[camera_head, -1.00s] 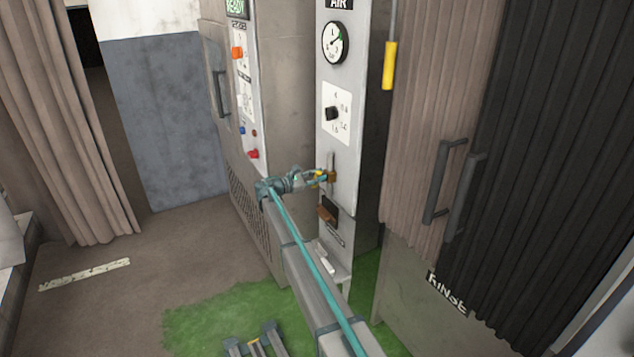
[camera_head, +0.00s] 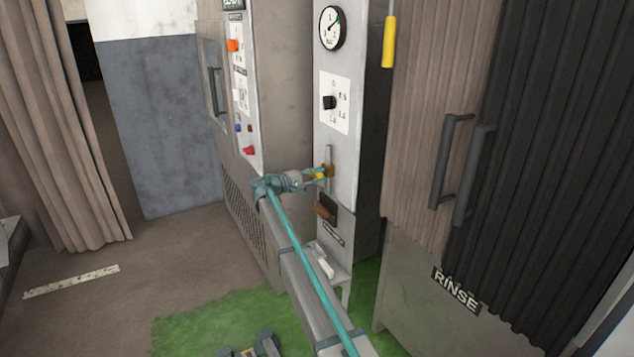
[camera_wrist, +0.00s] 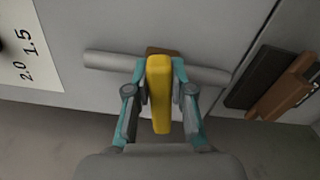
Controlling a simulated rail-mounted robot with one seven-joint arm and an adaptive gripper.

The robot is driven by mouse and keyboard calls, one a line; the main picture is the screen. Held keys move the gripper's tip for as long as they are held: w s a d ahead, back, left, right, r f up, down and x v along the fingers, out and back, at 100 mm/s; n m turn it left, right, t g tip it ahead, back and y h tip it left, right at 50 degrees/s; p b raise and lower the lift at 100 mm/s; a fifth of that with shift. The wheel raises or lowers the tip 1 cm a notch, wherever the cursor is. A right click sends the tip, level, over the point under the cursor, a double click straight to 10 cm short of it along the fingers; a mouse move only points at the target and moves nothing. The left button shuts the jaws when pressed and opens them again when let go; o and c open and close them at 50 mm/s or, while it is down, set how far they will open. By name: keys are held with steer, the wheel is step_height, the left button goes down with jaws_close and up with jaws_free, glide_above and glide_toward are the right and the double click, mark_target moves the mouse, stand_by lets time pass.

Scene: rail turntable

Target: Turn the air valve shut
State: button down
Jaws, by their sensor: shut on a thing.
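The air valve has a yellow lever handle (camera_wrist: 159,92) in front of a grey pipe (camera_wrist: 112,62) with a brass-brown body behind it. In the head view the valve's brass body (camera_head: 328,170) sits on the front of the light grey air panel (camera_head: 340,224), below the dial. My gripper (camera_wrist: 160,82) is shut on the yellow handle, one teal finger on each side. In the wrist view the handle stands across the pipe. In the head view my gripper (camera_head: 318,175) reaches the valve from the left and hides part of the handle.
A pressure gauge (camera_head: 330,28) and a black knob (camera_head: 329,102) are above the valve. A brown-handled black fitting (camera_head: 326,209) is just below it. A yellow pull handle (camera_head: 389,42) hangs to the right, before the rinse curtain (camera_head: 425,100). Open floor (camera_head: 170,255) lies left.

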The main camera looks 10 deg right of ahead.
steer(key=shift+f+m+b, duration=0.4)
steer(key=shift+m+b, duration=0.6)
steer(key=shift+m, duration=0.2)
steer(key=c, duration=1)
jaws_free()
steer(key=shift+a+r, duration=0.1)
steer(key=shift+a, duration=0.05)
steer(key=v, duration=1.1)
steer(key=shift+s+a, duration=0.2)
steer(key=shift+a, duration=0.15)
